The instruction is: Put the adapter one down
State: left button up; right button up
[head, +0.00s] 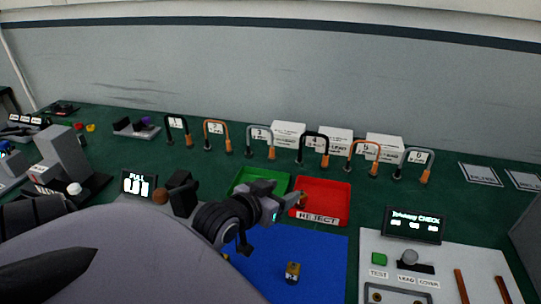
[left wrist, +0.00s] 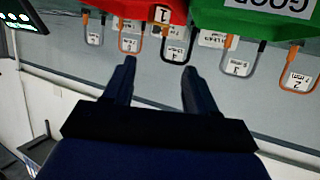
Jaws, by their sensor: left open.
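A small adapter marked 1 (left wrist: 161,14) is in the red reject tray, near its edge, in the left wrist view. In the head view a small brownish piece (head: 301,198) shows in the tray just beyond my fingertips. My left gripper (head: 284,203) reaches over the left part of the red tray (head: 333,190). In the left wrist view its two fingers (left wrist: 158,75) stand apart with nothing between them, and the adapter lies beyond the tips. The green tray (head: 247,178), labelled GOOD in the left wrist view, is partly hidden by my arm. My right gripper is not in view.
Another small brass and black adapter (head: 292,272) stands on the blue mat (head: 325,256). A row of numbered cable loops (head: 314,145) stands behind the trays. A display (head: 413,225) and a white test panel (head: 450,260) are at the right.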

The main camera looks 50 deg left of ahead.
pick_arm(q)
jog(key=shift+v, duration=1.8)
